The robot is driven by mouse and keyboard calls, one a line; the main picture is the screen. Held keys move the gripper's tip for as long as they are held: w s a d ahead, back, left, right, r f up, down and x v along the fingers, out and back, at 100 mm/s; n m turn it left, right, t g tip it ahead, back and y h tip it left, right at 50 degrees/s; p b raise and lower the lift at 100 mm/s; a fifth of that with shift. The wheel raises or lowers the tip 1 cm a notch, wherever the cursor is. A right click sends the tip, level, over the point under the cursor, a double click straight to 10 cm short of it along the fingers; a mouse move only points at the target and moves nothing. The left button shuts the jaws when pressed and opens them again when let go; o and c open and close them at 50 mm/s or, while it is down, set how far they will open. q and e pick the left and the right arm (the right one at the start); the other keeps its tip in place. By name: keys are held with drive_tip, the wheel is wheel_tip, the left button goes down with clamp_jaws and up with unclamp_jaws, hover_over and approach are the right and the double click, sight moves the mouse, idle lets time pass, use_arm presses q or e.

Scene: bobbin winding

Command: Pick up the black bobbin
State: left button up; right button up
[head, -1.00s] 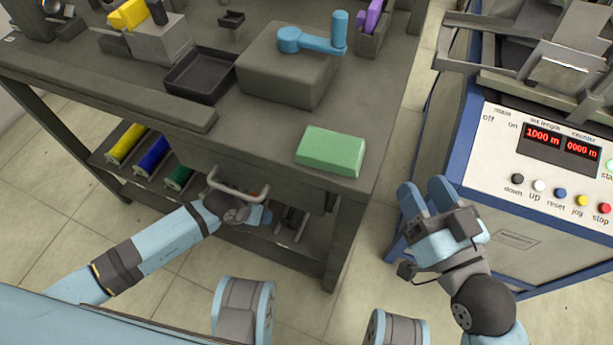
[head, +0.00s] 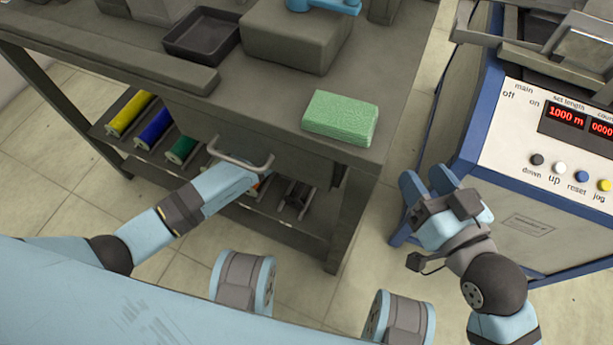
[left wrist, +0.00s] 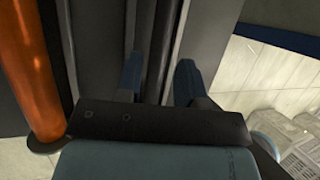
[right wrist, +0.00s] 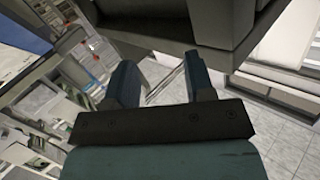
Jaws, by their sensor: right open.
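A dark bobbin, which looks like the black bobbin (head: 297,196), lies on the lower shelf under the workbench, at the right end of the bobbin row. My left arm reaches into that shelf, and its gripper is mostly hidden in the head view. In the left wrist view the left gripper (left wrist: 158,85) has its fingers apart with dark grey upright surfaces between and behind them. I cannot tell whether they touch the bobbin. An orange bobbin (left wrist: 35,75) stands left of the fingers there. My right gripper (head: 427,180) is open and empty, right of the bench.
Yellow (head: 129,112), blue (head: 154,128) and green (head: 181,148) bobbins lie on the same shelf. A drawer handle (head: 240,160) juts out above my left arm. A green block (head: 340,115) lies on the bench top. The winding machine (head: 520,190) stands close to my right gripper.

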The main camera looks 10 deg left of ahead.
use_arm(q)
drive_tip(key=b+x, duration=0.1)
drive_tip(key=x, duration=0.3)
drive_tip(key=shift+b, duration=0.4)
drive_tip(key=shift+f, duration=0.2)
clamp_jaws()
use_arm(e)
drive_tip(key=shift+w+d+f+n+t, duration=0.1)
drive_tip(key=shift+w+d+n+t, duration=0.25)
drive_tip(key=shift+w+n, duration=0.3)
use_arm(q)
drive_tip(key=shift+r, duration=0.1)
use_arm(e)
drive_tip(key=shift+s, duration=0.15)
